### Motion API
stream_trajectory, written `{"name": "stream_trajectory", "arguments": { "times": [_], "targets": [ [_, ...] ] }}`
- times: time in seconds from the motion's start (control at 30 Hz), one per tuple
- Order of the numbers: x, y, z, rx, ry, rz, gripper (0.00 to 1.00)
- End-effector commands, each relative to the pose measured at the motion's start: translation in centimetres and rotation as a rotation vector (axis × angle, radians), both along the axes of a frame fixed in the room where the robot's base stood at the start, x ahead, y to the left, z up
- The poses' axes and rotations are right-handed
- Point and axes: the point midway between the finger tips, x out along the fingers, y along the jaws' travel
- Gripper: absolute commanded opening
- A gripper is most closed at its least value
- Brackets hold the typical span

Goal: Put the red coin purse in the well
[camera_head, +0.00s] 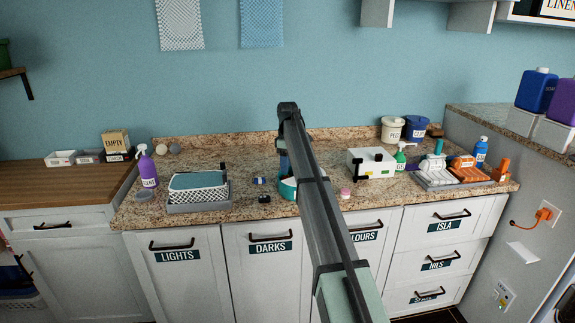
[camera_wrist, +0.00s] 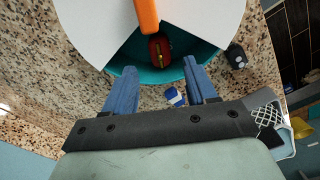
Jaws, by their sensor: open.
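The red coin purse (camera_wrist: 158,47), with a yellow-green line along it, shows in the wrist view in a dark wedge-shaped gap between white panels of a round teal container (camera_wrist: 125,75). I cannot tell its depth there. My gripper (camera_wrist: 158,68) is open, its two blue fingers spread, with the purse just beyond and between the tips. I cannot tell whether they touch it. In the head view my gripper (camera_head: 283,165) points down at the teal container (camera_head: 287,190), mostly hidden behind my arm. The purse cannot be made out there. I cannot tell which part is the well.
An orange bar (camera_wrist: 147,15) stands over the container, close to the purse. A dark item (camera_wrist: 236,57) and a blue-and-white item (camera_wrist: 175,97) lie beside it.

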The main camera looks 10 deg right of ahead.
Motion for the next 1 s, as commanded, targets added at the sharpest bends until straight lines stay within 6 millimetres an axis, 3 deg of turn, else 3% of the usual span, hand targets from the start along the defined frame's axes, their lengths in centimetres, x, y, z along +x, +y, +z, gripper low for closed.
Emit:
{"name": "stream_trajectory", "arguments": {
  "times": [0.6, 0.8, 1.0],
  "targets": [
    [0.1, 0.0, 10.5, 0.000, -0.001, 0.000, 0.56],
    [0.1, 0.0, 12.3, 0.000, -0.001, 0.000, 0.56],
    [0.0, 0.0, 12.7, 0.000, 0.000, 0.000, 0.56]
  ]
}}
